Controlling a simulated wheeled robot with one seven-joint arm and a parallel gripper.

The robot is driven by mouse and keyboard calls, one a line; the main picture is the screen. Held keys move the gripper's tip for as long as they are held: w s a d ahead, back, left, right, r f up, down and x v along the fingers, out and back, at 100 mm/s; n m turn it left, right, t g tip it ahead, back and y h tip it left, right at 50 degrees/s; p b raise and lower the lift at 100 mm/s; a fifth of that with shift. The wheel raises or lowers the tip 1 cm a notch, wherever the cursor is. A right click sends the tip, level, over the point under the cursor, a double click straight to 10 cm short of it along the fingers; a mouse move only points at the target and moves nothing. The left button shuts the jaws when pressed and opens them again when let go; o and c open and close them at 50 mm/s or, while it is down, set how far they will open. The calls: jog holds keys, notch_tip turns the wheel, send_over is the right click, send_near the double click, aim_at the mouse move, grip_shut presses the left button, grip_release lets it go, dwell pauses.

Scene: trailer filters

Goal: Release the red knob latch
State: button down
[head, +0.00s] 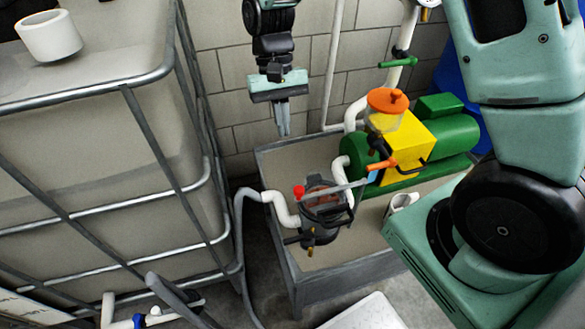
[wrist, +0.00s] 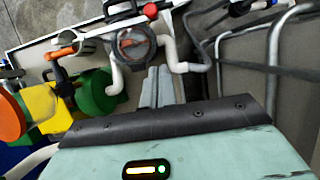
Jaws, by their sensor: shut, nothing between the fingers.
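The red knob (head: 298,191) sits at the left end of a grey bar (head: 340,188) that lies across the top of a dark round filter housing (head: 318,232) with a clear lid. In the wrist view the red knob (wrist: 150,11) is at the top edge, beyond the filter lid (wrist: 132,42). My gripper (head: 284,133) points down, empty with its fingers together, above and behind the filter, apart from the knob. In the wrist view my gripper (wrist: 157,72) shows its closed fingertips just below the lid. How the latch engages is too small to tell.
A green pump (head: 445,142) with a yellow block (head: 405,143) and orange cap (head: 388,100) stands right of the filter. White pipes (head: 285,211) join the filter. A caged tank (head: 100,130) fills the left. A tiled wall (head: 225,70) is behind.

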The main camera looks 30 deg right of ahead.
jog(key=s+a+f, duration=0.1)
jog(key=s+f, duration=0.6)
jog(key=shift+a+f+p, duration=0.15)
jog(key=shift+f+p, duration=0.05)
jog(key=shift+p, duration=0.1)
